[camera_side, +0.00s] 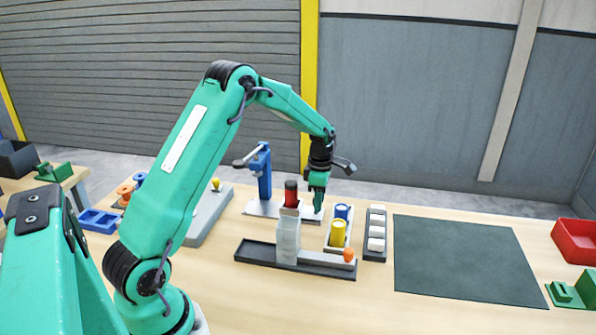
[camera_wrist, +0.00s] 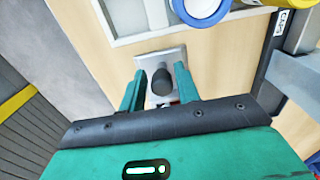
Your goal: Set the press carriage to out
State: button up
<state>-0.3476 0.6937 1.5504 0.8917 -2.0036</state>
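The blue press (camera_side: 264,172) stands at the back of the table, with a lever at its top and a pale base. A light grey plate (camera_side: 309,214) sits at its right side, partly hidden by my gripper; it looks like the press carriage. In the wrist view the grey plate (camera_wrist: 172,58) carries a dark upright knob (camera_wrist: 162,80). My gripper (camera_side: 318,206) points down over this plate. In the wrist view my gripper (camera_wrist: 159,84) is open, one finger on each side of the knob, with visible gaps.
A red and dark cylinder (camera_side: 291,194) stands above a grey block (camera_side: 288,238) in front of the press. A dark mat (camera_side: 465,260) lies bare farther right.

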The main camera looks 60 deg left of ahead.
jog(key=shift+o, duration=0.9)
jog(key=shift+s+a, duration=0.1)
jog(key=shift+r, duration=3.9)
jog(key=shift+r, duration=0.1)
